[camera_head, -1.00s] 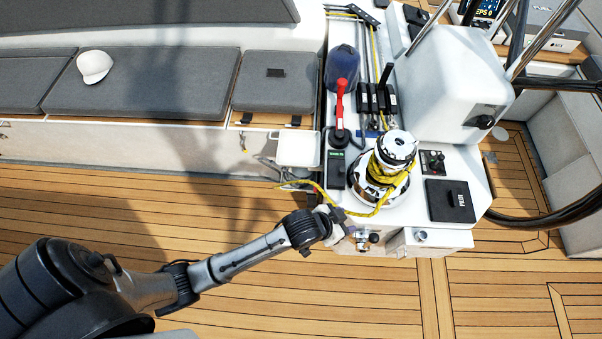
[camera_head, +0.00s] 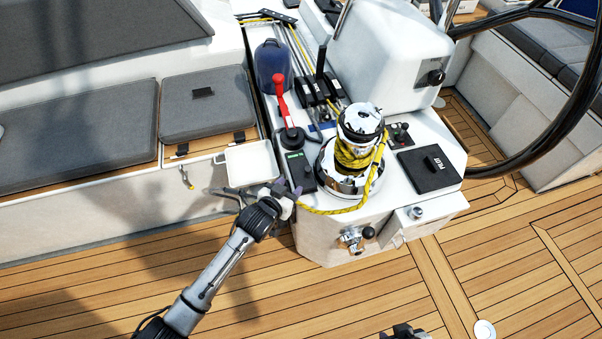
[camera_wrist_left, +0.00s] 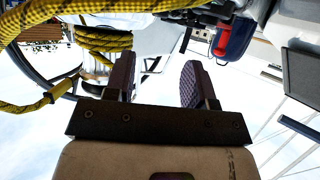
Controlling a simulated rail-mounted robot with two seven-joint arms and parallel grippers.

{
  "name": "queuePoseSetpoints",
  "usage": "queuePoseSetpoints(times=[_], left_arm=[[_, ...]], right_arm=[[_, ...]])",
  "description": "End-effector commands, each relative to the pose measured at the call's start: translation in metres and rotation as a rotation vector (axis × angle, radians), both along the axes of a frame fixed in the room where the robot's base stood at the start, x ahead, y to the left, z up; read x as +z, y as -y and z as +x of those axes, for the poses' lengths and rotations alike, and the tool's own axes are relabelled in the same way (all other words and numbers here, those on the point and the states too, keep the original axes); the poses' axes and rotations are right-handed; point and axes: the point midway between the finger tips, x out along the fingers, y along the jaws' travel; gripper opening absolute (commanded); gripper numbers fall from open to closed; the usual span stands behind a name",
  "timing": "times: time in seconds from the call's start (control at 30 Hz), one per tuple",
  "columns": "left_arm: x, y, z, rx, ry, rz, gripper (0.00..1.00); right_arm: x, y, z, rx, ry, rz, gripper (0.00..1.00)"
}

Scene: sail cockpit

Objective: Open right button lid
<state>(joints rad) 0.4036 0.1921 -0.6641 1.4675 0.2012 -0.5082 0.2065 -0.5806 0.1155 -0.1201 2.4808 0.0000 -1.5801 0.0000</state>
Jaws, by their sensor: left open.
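No part is clearly marked as the right button lid, and I cannot tell which one it is. A small dark button panel (camera_head: 399,135) sits on the console right of the winch. A round white fitting (camera_head: 484,330) lies on the deck at the lower right. My left gripper (camera_head: 287,190) is at the console's left edge, beside the black control box with a green display (camera_head: 300,172). In the left wrist view its dark pads (camera_wrist_left: 158,75) stand apart with nothing held between them. A dark part at the bottom edge may be mine; my right gripper cannot be made out.
The winch (camera_head: 352,160) with yellow rope (camera_head: 330,210) stands right of my left gripper. A red-handled lever (camera_head: 282,100), a black PILOT cover (camera_head: 430,168) and a white tray (camera_head: 250,163) are near. The steering wheel (camera_head: 560,130) is at the right. The front deck is mostly clear.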

Motion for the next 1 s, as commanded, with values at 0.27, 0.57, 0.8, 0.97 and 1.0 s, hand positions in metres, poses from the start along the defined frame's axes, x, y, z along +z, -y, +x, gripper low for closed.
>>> queuePoseSetpoints(times=[0.27, 0.57, 0.8, 0.97, 1.0], left_arm=[[-0.023, 0.025, 0.043, 0.001, 0.001, 0.001, 0.50], [-0.039, 0.044, 0.075, 0.000, 0.000, 0.001, 0.50], [-0.043, 0.050, 0.086, 0.000, -0.001, 0.001, 0.50], [-0.043, 0.052, 0.089, 0.000, -0.001, 0.001, 0.50], [-0.043, 0.052, 0.089, 0.000, -0.001, 0.001, 0.50]], right_arm=[[-0.023, 0.002, 0.000, 0.004, 0.000, -0.007, 0.43], [-0.041, 0.003, 0.000, 0.006, -0.001, -0.008, 0.43], [-0.047, 0.002, 0.000, 0.004, -0.001, -0.007, 0.43], [-0.048, 0.001, 0.000, 0.003, -0.001, -0.004, 0.43], [-0.048, 0.001, 0.000, 0.002, -0.001, -0.003, 0.43]])
